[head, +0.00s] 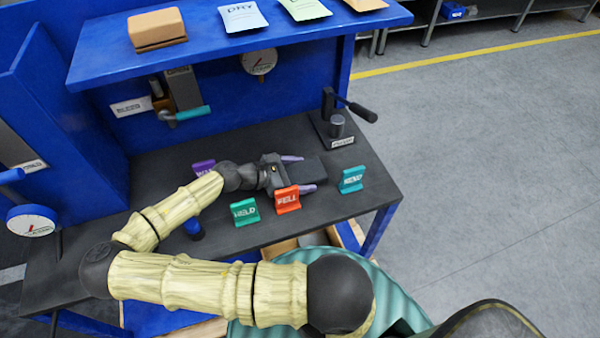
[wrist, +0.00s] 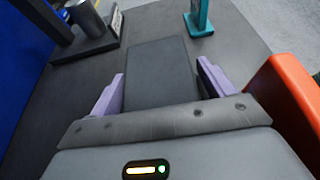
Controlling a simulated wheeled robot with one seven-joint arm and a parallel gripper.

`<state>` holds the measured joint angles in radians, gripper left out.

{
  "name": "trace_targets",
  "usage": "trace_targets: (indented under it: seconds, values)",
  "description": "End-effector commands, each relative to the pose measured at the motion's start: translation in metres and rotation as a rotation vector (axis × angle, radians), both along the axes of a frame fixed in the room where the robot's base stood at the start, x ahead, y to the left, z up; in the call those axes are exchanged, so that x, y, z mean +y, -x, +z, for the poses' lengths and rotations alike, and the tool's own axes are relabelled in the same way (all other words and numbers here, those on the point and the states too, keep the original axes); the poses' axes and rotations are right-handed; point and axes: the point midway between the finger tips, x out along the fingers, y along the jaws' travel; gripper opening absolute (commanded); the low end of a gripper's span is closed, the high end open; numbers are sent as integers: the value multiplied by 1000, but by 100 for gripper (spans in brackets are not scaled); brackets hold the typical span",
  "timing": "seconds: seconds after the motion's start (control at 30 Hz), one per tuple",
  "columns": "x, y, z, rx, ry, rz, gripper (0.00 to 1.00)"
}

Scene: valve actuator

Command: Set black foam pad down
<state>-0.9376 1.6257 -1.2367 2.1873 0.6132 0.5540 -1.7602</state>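The black foam pad (head: 308,170) is a flat dark rectangle over the dark bench top, near its right part. It also shows in the wrist view (wrist: 160,72), reaching out past the fingertips. My gripper (head: 299,173) has a purple finger on each side of the pad. In the wrist view my gripper (wrist: 160,85) looks open, with a narrow gap between the right finger and the pad; the left finger is very close to the pad's edge. The pad appears to lie flat on the bench, but its underside is hidden.
An orange sign (head: 287,199) stands close beside my gripper. A teal sign (head: 351,179) stands to the right, a green sign (head: 245,211) to the left, and a purple sign (head: 204,167) behind my arm. A black lever stand (head: 338,125) is at the back right. Bare bench (head: 335,205) lies at the front right.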

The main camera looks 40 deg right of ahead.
Motion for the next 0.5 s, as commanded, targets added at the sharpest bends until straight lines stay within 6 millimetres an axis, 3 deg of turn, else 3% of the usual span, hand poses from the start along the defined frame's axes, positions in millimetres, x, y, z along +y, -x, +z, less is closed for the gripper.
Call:
trace_targets:
  seconds: [0.27,0.5]
  values:
    - [-2,1,2,-1,1,-6,81]
    - [26,-9,12,-1,-3,5,81]
